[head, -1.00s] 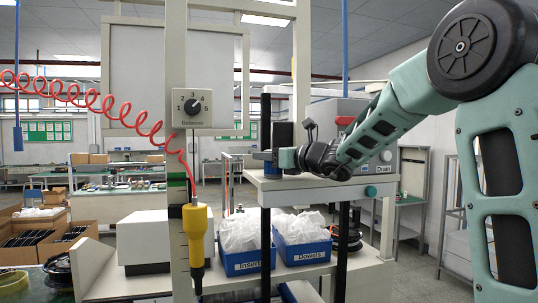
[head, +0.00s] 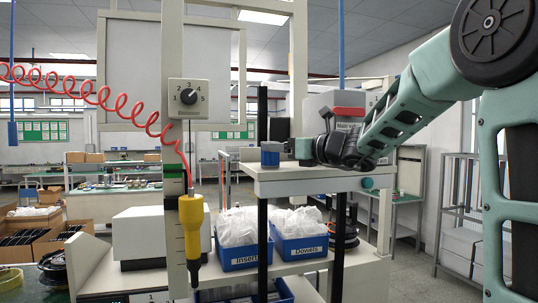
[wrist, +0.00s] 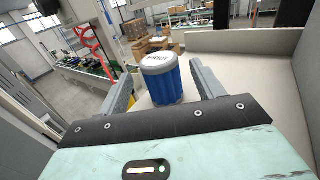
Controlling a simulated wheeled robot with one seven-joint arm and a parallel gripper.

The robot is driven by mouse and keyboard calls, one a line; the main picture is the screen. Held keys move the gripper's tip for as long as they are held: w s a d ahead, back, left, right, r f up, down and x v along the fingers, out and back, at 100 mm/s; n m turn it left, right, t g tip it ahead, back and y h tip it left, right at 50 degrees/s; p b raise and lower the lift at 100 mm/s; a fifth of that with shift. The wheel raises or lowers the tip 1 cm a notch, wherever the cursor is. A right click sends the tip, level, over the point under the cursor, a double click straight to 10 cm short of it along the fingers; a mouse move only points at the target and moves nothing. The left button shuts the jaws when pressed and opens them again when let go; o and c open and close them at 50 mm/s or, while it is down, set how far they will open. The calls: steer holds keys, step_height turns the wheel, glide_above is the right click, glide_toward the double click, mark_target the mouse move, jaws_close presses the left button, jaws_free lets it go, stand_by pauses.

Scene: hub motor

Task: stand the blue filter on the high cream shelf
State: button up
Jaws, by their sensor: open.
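The blue filter (head: 270,156) stands upright near the left end of the high cream shelf (head: 315,185) in the head view. In the wrist view the filter (wrist: 163,86) shows its ribbed blue body and a grey cap lettered "Filter", with its base on the cream surface (wrist: 225,72). My gripper (head: 296,149) is just right of the filter at about its height. In the wrist view the open fingers of my gripper (wrist: 160,78) spread to either side of the filter, with gaps between. The filter sits about at the fingertips.
Black posts carry the shelf. Below it stand two blue bins (head: 236,260) of bagged parts. A yellow tool (head: 191,225) hangs from a red coiled hose at left. A grey box with a red handle (head: 347,112) stands behind my gripper. The shelf's front right is bare.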

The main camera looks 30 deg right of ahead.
steer(key=b+v, duration=0.2)
steer(key=v, duration=0.4)
steer(key=shift+s, duration=0.25)
